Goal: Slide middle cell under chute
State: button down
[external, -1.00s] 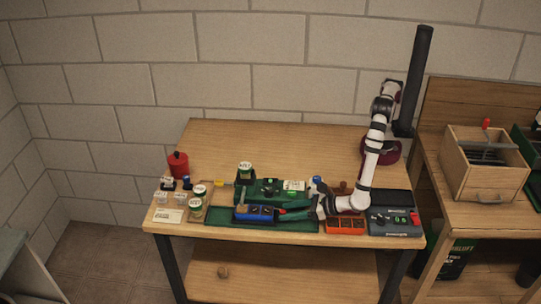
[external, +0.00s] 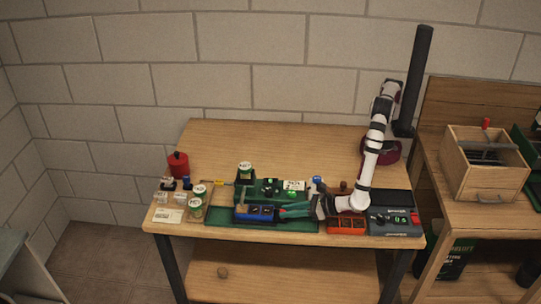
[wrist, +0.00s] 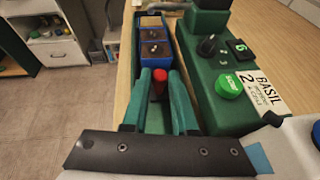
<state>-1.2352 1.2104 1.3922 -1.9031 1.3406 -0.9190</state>
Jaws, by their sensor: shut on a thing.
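The blue rack (external: 241,217) stands on the green mat in front of the green machine (external: 268,186). A red handle (wrist: 158,82) is at the rack's near end. My gripper (wrist: 160,86) has its green fingers shut on this handle; in the external view it (external: 281,210) reaches in from the right at the rack's right end. The chute is not clear; something on the machine overhangs the far end of the rack in the wrist view.
The machine bears a green button (wrist: 228,87), a black knob (wrist: 209,46) and a basil label. An orange tray (external: 345,227) and a grey control box (external: 395,222) stand to the right. Jars (external: 195,211) and small pots stand left.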

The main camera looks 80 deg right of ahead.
aim_at(272, 211)
dwell(0.9)
jog(key=shift+w, duration=2)
jog(key=c, duration=0.7)
grip_release()
jog(key=v, duration=1.5)
jog(key=shift+s+a+r, duration=0.1)
jog(key=shift+s+r, duration=0.05)
jog(key=shift+s, duration=0.25)
